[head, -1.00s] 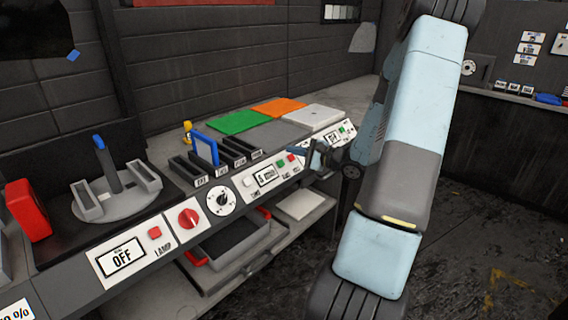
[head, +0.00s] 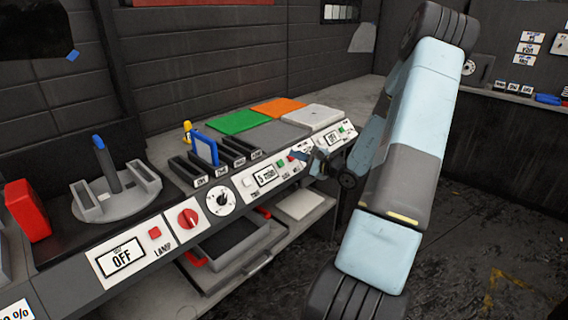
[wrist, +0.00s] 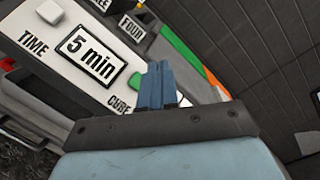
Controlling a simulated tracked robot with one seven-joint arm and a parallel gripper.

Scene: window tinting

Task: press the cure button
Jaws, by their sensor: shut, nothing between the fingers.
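A green button (head: 280,163) sits on the sloped white panel in the head view, right of the display reading "5 min" (head: 266,175). In the wrist view the green button (wrist: 136,80) shows partly, just left of my fingers, near the label "CURE" (wrist: 118,104). A red button (head: 291,158) sits right of the green one in the head view. My gripper (head: 304,157) is shut and empty, with its tips close to the panel by the red button. In the wrist view my gripper (wrist: 155,68) covers part of the panel. I cannot tell whether it touches anything.
Black slots (head: 214,166), one with a blue-framed piece, lie behind the panel. Green (head: 238,121), orange (head: 279,107) and white sheets lie further back. A knob dial (head: 221,201) and a red knob (head: 188,218) are to the left. An open drawer (head: 235,243) sits below.

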